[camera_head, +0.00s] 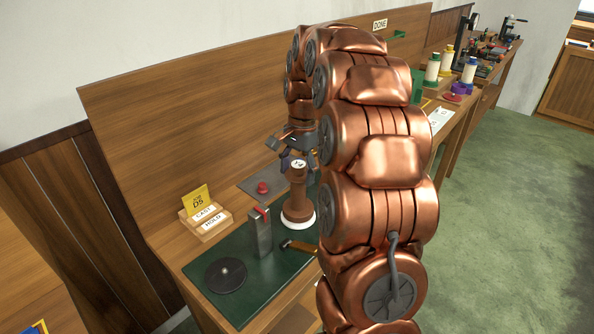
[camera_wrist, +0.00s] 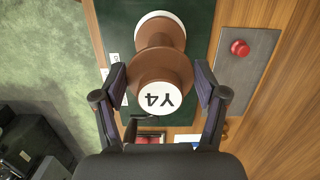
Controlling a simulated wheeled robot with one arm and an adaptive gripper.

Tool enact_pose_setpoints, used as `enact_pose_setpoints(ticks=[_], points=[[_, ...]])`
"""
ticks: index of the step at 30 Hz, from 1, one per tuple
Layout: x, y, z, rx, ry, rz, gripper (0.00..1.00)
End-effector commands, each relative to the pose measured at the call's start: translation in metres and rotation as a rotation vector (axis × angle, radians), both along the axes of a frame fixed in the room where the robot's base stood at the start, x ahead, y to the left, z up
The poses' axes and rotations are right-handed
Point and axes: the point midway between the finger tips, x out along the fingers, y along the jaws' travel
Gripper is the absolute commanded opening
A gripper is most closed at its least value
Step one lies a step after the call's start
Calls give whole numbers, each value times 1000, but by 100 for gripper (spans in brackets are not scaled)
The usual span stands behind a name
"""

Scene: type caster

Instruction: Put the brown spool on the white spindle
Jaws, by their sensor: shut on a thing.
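The brown spool (camera_head: 297,186) stands upright over a white round base (camera_head: 298,219) on the green mat (camera_head: 238,300). In the wrist view the spool (camera_wrist: 160,66) shows its white "Y4" end label, with a white rim (camera_wrist: 153,16) beyond its far end. My gripper (camera_head: 298,158) is shut on the spool's upper end from above; in the wrist view its fingers (camera_wrist: 161,84) lie on both sides of the near flange. The white spindle's shaft is hidden, and I cannot tell how far down the spool sits.
A black disc (camera_head: 226,275) with a small pin, a grey metal block (camera_head: 262,232) and a wooden-handled tool (camera_head: 298,246) are near the spool. More spools (camera_head: 469,71) are on the far right bench.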

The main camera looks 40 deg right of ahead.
Motion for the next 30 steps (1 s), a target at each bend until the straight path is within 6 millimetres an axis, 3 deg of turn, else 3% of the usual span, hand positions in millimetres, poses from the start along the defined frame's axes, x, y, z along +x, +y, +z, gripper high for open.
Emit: enact_pose_setpoints(ticks=[18, 19, 27, 30], points=[[0, 0, -10, 0, 0, 0, 13], [0, 0, -10, 0, 0, 0, 73], [0, 0, -10, 0, 0, 0, 100], [0, 0, -10, 0, 0, 0, 100]])
